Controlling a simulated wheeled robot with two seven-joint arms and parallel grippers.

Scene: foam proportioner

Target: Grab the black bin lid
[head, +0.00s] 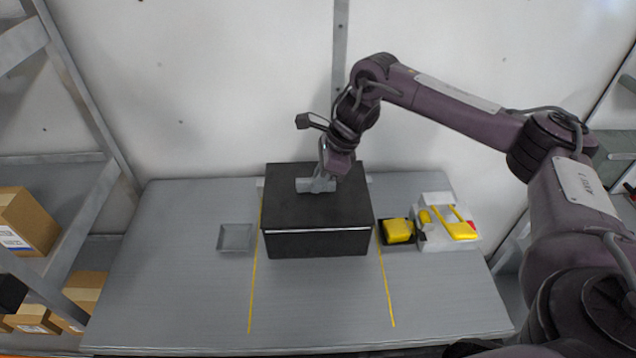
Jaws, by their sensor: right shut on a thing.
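A black bin (318,244) stands on the grey table between two yellow lines. Its flat black lid (345,208) lies on top, with a thin light edge along the front. My right gripper (316,186) is over the back half of the lid, pointing down. It is shut on the lid, at a grey part on its top; the fingertips are hard to make out at this size. My left gripper is not in view.
A small grey tray (236,238) is left of the bin. Right of it are a yellow block on a black base (398,231) and a white unit with yellow parts (447,222). Shelves with cardboard boxes (24,222) stand at the left. The table's front is clear.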

